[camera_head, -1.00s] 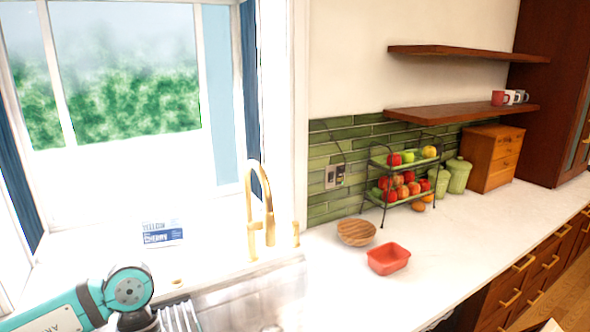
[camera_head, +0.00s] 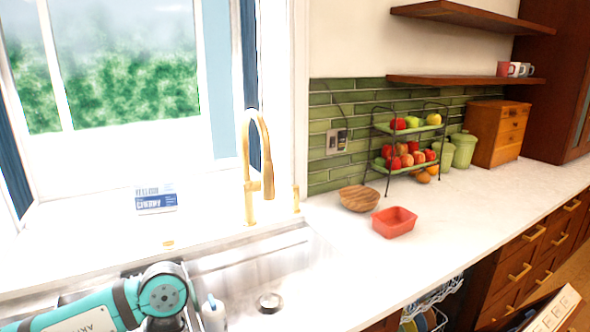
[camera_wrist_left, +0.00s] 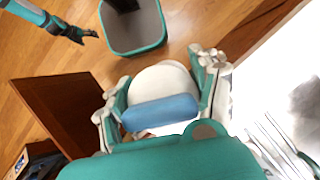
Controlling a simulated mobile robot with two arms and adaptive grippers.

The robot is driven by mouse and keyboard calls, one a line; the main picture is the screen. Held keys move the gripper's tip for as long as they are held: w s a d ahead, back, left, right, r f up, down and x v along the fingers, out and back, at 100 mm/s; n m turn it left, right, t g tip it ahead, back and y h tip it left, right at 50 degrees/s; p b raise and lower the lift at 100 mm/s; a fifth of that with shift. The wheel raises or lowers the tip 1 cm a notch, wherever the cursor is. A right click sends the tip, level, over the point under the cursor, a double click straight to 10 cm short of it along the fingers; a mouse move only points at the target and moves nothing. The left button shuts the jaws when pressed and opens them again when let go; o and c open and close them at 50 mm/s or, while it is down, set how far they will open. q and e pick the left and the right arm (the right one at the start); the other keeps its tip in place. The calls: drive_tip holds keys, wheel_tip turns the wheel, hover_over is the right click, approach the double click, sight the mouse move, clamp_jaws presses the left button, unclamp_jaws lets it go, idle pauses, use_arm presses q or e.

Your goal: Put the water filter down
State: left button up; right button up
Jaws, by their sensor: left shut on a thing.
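In the left wrist view, my left gripper (camera_wrist_left: 160,90) is shut on the water filter, a rounded white body (camera_wrist_left: 165,80) with a blue rounded part (camera_wrist_left: 160,112) across it. The fingers lie on its two sides. In the head view, only a white and blue-grey piece of the filter (camera_head: 213,312) shows at the bottom edge, beside my left wrist over the sink (camera_head: 300,262). The gripper's fingers are hidden there. My right gripper (camera_wrist_left: 88,36) appears small at the upper left of the wrist view; its jaws are too small to read.
A gold faucet (camera_head: 249,170) rises behind the sink. A blue-and-white box (camera_head: 155,198) stands on the sill. A wooden bowl (camera_head: 359,198), red dish (camera_head: 394,222) and fruit stand (camera_head: 408,150) occupy the right counter (camera_head: 460,205), which has bare room in front. A dish rack (camera_head: 437,305) shows below.

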use_arm(q)
wheel_tip(320, 180, down, 5)
drive_tip(key=b, duration=0.3)
use_arm(e)
wheel_tip(320, 180, down, 5)
use_arm(q)
drive_tip(key=shift+r, duration=0.15)
